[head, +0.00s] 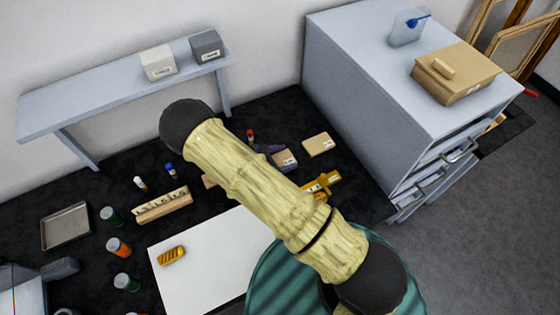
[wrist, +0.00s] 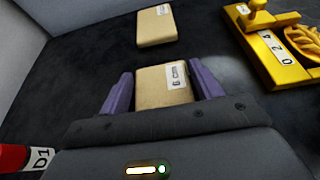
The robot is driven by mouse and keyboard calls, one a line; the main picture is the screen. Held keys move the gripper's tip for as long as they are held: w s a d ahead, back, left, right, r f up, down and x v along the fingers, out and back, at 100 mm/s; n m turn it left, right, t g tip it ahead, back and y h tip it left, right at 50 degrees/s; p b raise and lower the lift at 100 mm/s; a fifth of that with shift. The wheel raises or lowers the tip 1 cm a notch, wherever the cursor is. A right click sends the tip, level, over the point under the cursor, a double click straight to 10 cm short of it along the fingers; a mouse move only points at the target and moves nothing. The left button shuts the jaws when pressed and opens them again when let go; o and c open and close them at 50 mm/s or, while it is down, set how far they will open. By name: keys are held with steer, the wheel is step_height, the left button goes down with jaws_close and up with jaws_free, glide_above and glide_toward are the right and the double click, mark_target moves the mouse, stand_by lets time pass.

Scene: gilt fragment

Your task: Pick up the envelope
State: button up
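My gripper (wrist: 162,82) has two purple fingers set wide apart. A tan, flat packet (wrist: 160,92) with a white printed label lies between them in the wrist view; its near end is hidden by my gripper's body. I cannot tell whether the fingers touch it. In the head view this packet (head: 285,158) lies on the dark table beside my gripper (head: 267,150), which my arm partly hides. A second tan packet (wrist: 156,25) lies just beyond, also seen in the head view (head: 318,144). Which of the two is the envelope is not clear.
A yellow device with number dials (wrist: 275,45) lies to the right of the packets. A red-capped vial (wrist: 15,157) is at lower left in the wrist view. A grey drawer cabinet (head: 350,90) stands to the right, a raised shelf (head: 110,92) at the back.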

mark_target(284, 159)
steer(key=c, duration=0.5)
step_height(284, 159, up, 10)
steer(key=shift+r+b, duration=0.1)
steer(key=shift+b, duration=0.95)
